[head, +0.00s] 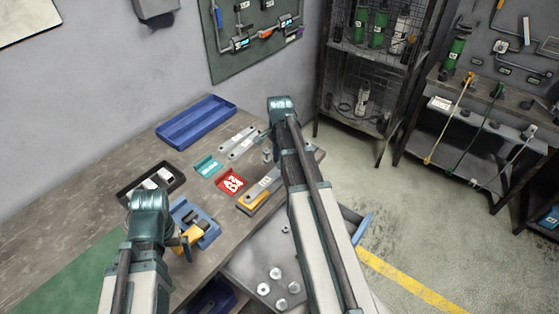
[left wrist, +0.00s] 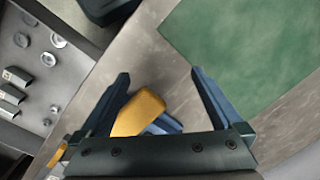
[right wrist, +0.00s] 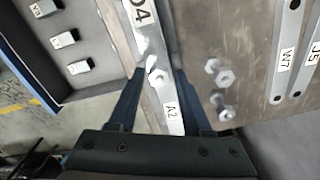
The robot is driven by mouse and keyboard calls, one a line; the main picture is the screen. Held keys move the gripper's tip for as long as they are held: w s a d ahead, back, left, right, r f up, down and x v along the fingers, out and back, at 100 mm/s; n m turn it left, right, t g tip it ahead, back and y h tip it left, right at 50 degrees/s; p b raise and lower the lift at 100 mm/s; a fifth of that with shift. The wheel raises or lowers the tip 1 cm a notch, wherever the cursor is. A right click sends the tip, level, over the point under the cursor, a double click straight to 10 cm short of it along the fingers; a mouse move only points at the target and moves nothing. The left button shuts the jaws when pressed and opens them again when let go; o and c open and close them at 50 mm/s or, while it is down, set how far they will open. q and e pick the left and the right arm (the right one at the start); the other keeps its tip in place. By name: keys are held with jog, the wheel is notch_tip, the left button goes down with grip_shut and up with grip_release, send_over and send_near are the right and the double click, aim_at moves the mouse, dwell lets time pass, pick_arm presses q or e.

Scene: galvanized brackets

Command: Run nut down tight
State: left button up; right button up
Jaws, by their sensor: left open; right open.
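My left gripper (left wrist: 158,78) is open over a blue holder (head: 207,222) on the bench. A yellow piece (left wrist: 138,113), looking like a tool handle, shows between its jaws, not clamped. My right gripper (right wrist: 159,76) is open above a metal strip labelled A2 (right wrist: 170,118), which runs between its jaws. A small bright piece of hardware (right wrist: 158,74) shows on or beside the strip; I cannot tell whether it is a nut. Several loose hex pieces (right wrist: 222,78) lie on the bench to the right. In the head view, both jaws are mostly hidden.
On the bench are a long blue tray (head: 195,122), a red tray (head: 231,182), a teal tray (head: 207,166) and a black tray (head: 140,178). An open drawer (head: 250,252) holds round metal pieces. A green mat (head: 70,280) covers the near left bench.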

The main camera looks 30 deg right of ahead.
jog(key=n, duration=0.5)
jog(key=shift+n, duration=2.5)
grip_shut()
